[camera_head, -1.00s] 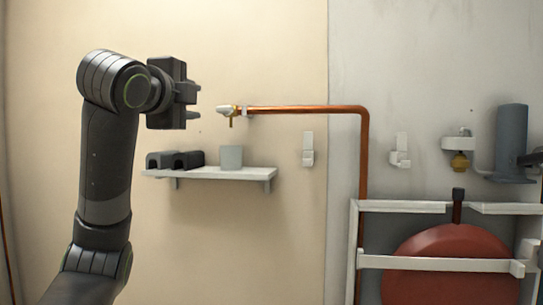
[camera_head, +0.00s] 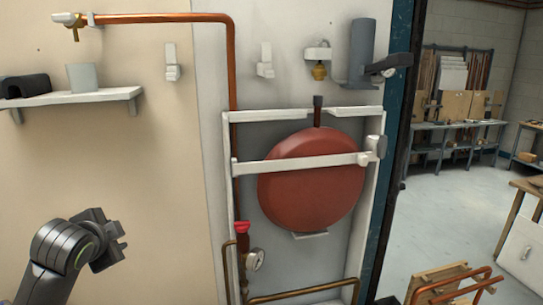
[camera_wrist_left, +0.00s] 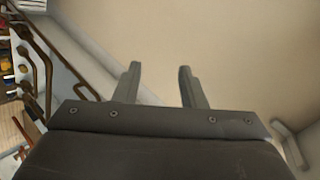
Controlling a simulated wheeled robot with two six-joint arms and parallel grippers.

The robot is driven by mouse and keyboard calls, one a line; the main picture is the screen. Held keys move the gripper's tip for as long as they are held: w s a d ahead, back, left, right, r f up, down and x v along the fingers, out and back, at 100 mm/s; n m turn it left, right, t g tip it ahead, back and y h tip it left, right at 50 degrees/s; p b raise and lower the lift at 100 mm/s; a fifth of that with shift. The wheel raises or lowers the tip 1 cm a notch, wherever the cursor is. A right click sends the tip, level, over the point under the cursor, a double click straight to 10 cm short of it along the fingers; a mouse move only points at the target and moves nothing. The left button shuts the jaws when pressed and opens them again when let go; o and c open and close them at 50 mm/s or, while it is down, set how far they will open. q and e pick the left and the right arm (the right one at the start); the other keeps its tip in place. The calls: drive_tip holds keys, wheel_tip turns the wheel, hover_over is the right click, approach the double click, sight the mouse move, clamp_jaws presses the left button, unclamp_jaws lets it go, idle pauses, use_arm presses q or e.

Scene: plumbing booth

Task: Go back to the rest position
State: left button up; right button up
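My left gripper (camera_head: 122,236) is at the lower left of the head view, in front of the bare beige wall and below the shelf. In the left wrist view its two fingers (camera_wrist_left: 158,85) stand apart with nothing between them, so it is open and empty. Its fingertips touch nothing that I can see. My right gripper is in neither view.
A white shelf (camera_head: 72,101) with a grey cup (camera_head: 82,77) is at upper left. A copper pipe (camera_head: 232,70) runs along and down the wall. A red tank (camera_head: 312,180) sits in a white frame (camera_head: 290,114). The workshop floor (camera_head: 440,220) is open at right.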

use_arm(q)
drive_tip(key=s+d+f+n+g, duration=0.1)
drive_tip(key=s+f+n+g, duration=0.1)
drive_tip(key=s+f, duration=0.65)
drive_tip(key=s+d+f+n+g, duration=0.1)
drive_tip(key=s+f+n+g, duration=0.3)
drive_tip(key=f, duration=0.8)
drive_tip(key=s+d+f+n+g, duration=0.1)
drive_tip(key=s+f+n, duration=0.3)
drive_tip(key=s, duration=0.7)
drive_tip(key=s+f+n+g, duration=0.1)
drive_tip(key=s+f, duration=0.4)
drive_tip(key=s, duration=0.6)
wheel_tip(320, 180, down, 30)
drive_tip(key=s+a+g+h+b, duration=0.1)
drive_tip(key=b, duration=0.2)
drive_tip(key=s+d+f+g+b, duration=0.1)
drive_tip(key=s+f+b, duration=0.1)
drive_tip(key=s+f, duration=1.3)
drive_tip(key=shift+f, duration=0.85)
